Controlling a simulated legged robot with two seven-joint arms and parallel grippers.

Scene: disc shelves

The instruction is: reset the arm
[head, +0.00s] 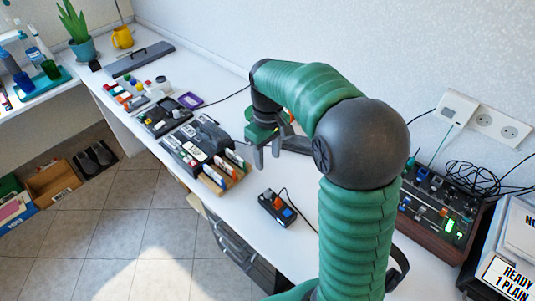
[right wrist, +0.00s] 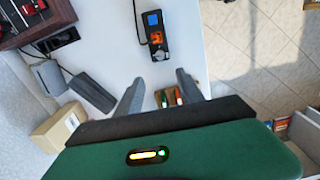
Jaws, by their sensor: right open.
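My right arm, with green and dark grey links, rises from the bottom of the head view and bends over the white table (head: 280,240). My right gripper (head: 268,165) hangs above the table, its fingers pointing down, near the wooden disc rack (head: 226,178). In the right wrist view its two fingers (right wrist: 158,90) are apart, with nothing held between them. The small black device with an orange part (head: 276,208) lies on the table below it; it also shows in the right wrist view (right wrist: 157,38). My left gripper is not in view.
Black consoles (head: 195,140) stand along the table left of the gripper. A wood-sided control box (head: 435,208) with cables and a printer-like machine (head: 505,255) stand at the right. Wall sockets (head: 500,126) are behind. The tabletop around the small device is clear.

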